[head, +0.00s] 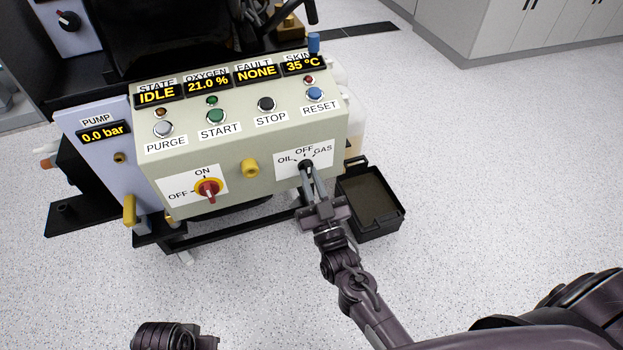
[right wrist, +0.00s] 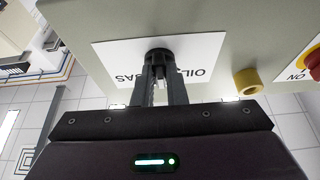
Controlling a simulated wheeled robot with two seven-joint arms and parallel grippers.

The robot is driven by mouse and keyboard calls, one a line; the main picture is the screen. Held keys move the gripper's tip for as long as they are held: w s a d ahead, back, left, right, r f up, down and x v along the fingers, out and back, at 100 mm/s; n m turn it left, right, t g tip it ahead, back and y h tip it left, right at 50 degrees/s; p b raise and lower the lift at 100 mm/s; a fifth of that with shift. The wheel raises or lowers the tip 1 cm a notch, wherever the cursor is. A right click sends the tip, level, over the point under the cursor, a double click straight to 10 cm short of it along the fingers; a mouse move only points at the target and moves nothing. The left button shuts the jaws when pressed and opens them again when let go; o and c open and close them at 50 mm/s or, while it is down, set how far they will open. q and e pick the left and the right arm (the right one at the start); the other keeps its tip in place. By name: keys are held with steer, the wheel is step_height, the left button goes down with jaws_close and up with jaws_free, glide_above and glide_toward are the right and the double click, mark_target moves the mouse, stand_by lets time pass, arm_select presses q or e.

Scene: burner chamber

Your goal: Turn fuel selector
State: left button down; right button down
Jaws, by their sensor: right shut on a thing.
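The fuel selector is a small black knob (head: 305,165) on a white label marked OIL, OFF and GAS, at the lower right of the beige control panel (head: 232,135). My right gripper (head: 308,173) reaches it from below and in front, with its fingers shut on the knob. In the right wrist view the black knob (right wrist: 158,57) sits between the fingertips (right wrist: 159,75), and the label appears upside down behind it. The fingers cover part of the knob, so its pointer direction cannot be made out. My left gripper does not show.
Displays read IDLE, 21.0 %, NONE and 35 °C. A black open tray (head: 371,202) lies below right. The floor in front is clear.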

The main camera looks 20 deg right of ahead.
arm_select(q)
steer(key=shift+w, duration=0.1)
arm_select(e)
steer(key=c, duration=1.5)
jaws_free()
steer(key=shift+o, duration=0.2)
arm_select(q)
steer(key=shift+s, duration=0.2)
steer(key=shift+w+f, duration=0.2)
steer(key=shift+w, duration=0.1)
arm_select(e)
steer(key=v, duration=0.8)
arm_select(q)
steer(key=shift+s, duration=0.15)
arm_select(e)
steer(key=shift+w, duration=0.1)
